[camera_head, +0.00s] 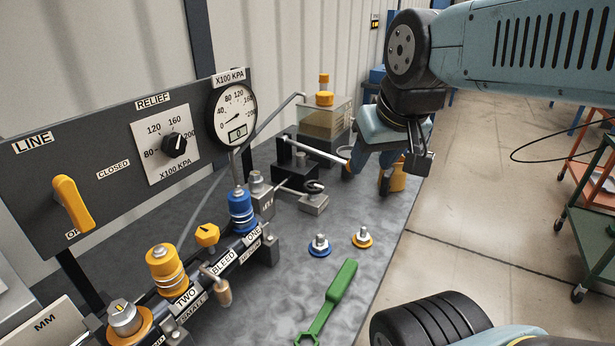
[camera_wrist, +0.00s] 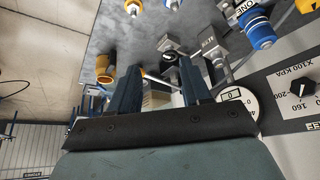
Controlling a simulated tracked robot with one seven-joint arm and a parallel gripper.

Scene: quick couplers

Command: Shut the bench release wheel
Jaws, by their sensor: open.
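A small black handwheel (camera_head: 315,187), which I take to be the release wheel, sits on a grey metal block (camera_head: 313,204) on the bench, in front of the pump. In the wrist view the dark wheel (camera_wrist: 170,57) shows beyond my fingertips. Whether it is open or shut cannot be read. My gripper (camera_head: 370,174) is open and empty, pointing down to the right of the wheel and apart from it. The pump lever (camera_head: 318,150) ends in a yellow grip close to my left finger; in the wrist view the lever (camera_wrist: 160,79) lies between the fingers. I cannot tell whether they touch.
A reservoir (camera_head: 324,120) stands behind the pump. A gauge (camera_head: 232,114) and panel (camera_head: 110,165) stand left. Blue (camera_head: 320,246) and yellow (camera_head: 362,238) couplers and a green wrench (camera_head: 328,302) lie on the bench (camera_head: 385,215). A yellow cup (camera_head: 398,178) stands behind my gripper.

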